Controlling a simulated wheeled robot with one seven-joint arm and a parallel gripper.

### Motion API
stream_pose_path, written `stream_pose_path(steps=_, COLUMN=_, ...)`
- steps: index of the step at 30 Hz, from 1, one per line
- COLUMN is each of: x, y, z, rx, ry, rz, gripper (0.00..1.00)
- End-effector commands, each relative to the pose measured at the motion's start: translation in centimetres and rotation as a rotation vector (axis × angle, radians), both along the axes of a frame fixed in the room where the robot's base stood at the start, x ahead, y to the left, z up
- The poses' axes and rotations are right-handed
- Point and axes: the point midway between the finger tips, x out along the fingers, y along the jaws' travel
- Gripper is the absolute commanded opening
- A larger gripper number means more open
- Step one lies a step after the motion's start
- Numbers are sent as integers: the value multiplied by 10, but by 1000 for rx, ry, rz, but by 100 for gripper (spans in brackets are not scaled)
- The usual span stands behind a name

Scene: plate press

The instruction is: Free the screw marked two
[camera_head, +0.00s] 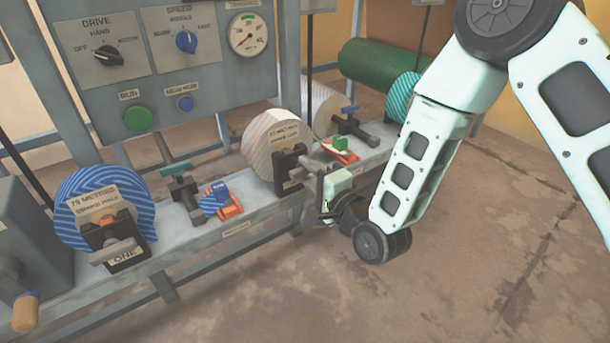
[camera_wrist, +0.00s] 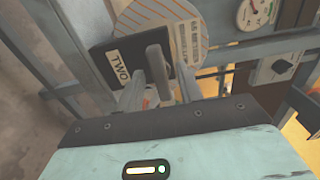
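The screw marked TWO is a black block (camera_wrist: 120,65) with a white TWO label and a grey bar handle (camera_wrist: 157,66). In the head view its block (camera_head: 290,163) stands in front of the pale striped roll on the bench. My gripper (camera_wrist: 160,82) has its two grey fingers apart, one on each side of the handle; I see no clear contact. In the head view my gripper (camera_head: 326,190) is at the bench's front edge beside this screw, and its fingertips are mostly hidden.
The pale striped roll (camera_head: 270,137) stands behind screw two. Screw ONE (camera_head: 123,245) and a blue roll (camera_head: 75,200) are at left. Small clamps with blue (camera_head: 220,193) and green (camera_head: 341,143) blocks sit on the bench (camera_head: 215,235). Open floor (camera_head: 400,290) lies in front.

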Motion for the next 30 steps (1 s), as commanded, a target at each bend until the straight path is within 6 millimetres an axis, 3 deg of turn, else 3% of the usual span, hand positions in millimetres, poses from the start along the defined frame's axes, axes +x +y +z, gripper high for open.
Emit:
stream_pose_path(steps=5, x=11, y=8, z=0, rx=0, ry=-2, rz=1, gripper=36)
stream_pose_path(steps=14, x=13, y=9, z=1, rx=0, ry=0, rz=1, gripper=36)
stream_pose_path(steps=18, x=13, y=9, z=0, rx=0, ry=0, rz=1, gripper=0)
stream_pose_path(steps=30, x=12, y=9, z=0, rx=-32, ry=-22, rz=1, gripper=0)
